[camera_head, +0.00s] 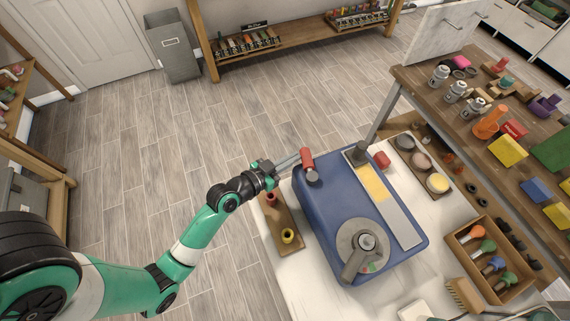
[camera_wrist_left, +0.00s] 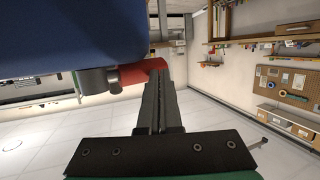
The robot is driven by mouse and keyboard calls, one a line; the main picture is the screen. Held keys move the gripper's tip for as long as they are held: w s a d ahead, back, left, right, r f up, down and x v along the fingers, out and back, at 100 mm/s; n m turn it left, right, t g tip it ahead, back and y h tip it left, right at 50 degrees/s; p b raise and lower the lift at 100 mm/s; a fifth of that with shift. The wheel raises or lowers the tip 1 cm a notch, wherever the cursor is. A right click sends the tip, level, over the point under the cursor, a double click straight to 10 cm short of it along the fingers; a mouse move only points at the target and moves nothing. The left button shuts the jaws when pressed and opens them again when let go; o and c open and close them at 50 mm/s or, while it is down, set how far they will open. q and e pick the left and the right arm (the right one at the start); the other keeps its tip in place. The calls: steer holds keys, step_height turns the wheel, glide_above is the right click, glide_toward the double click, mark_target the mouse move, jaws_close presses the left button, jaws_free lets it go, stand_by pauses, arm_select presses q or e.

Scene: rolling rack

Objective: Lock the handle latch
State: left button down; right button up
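A blue machine (camera_head: 340,210) rests on a white tabletop. A red handle (camera_head: 306,157) with a grey metal end (camera_head: 312,174) is at its far left corner. The red handle also shows in the left wrist view (camera_wrist_left: 128,76), beside the blue body (camera_wrist_left: 70,30). My left gripper (camera_head: 294,160) reaches in from the left to the handle. Its fingers (camera_wrist_left: 159,85) look shut together, with their tips at the handle's end. I cannot tell whether they touch it; nothing is visibly held between them. My right gripper is not in view.
A round grey dial with a lever (camera_head: 365,243) and a long metal plate (camera_head: 398,212) sit on the machine. A wooden strip with knobs (camera_head: 280,222) lies to its left. A wooden box of colored knobs (camera_head: 462,243) stands right. Open floor lies to the left.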

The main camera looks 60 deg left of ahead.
arm_select(q)
steer(key=shift+w+a, duration=0.1)
steer(key=shift+w, duration=0.75)
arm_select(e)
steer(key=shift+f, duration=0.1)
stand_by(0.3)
